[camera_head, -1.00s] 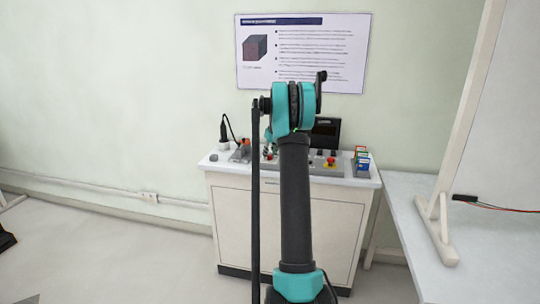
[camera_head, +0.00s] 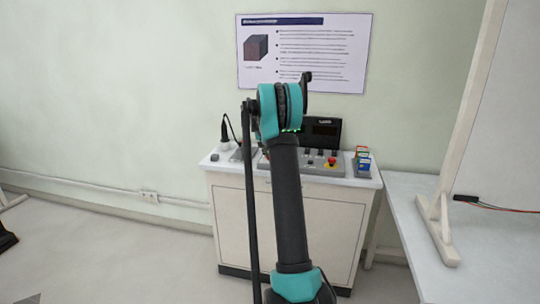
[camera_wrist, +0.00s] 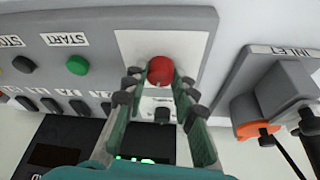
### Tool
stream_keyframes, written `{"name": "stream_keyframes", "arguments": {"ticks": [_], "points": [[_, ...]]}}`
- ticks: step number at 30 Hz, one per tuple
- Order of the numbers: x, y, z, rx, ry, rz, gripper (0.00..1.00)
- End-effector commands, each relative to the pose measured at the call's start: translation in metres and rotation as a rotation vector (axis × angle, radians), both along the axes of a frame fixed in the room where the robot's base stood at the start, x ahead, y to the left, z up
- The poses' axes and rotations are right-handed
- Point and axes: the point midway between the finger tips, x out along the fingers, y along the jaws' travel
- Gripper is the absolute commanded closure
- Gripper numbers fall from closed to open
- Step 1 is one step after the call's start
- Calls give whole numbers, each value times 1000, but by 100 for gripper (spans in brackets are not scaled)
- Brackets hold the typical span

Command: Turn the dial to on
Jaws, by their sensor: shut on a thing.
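In the wrist view a round red knob (camera_wrist: 161,70) sits on a white plate on the grey control panel (camera_wrist: 108,20). My gripper (camera_wrist: 159,77) has one finger on each side of this knob and is shut on it. A small black knob (camera_wrist: 162,115) shows between the fingers, nearer my palm. I cannot read any on or off mark by the red knob. In the head view my arm hides the gripper and the red knob; the panel's right part (camera_head: 342,170) shows on the white cabinet (camera_head: 330,215).
Beside the red knob are a green START button (camera_wrist: 77,65), a black STOP button (camera_wrist: 24,64) and a row of black switches. A grey INLET box (camera_wrist: 285,88) with an orange part (camera_wrist: 250,117) stands at the right. A dark display (camera_head: 322,131) stands behind the panel.

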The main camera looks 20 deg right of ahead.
Motion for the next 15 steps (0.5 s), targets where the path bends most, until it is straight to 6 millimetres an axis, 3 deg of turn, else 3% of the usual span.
{"name": "stream_keyframes", "arguments": {"ticks": [15], "points": [[3,1,0,0,0,-415,100]]}}
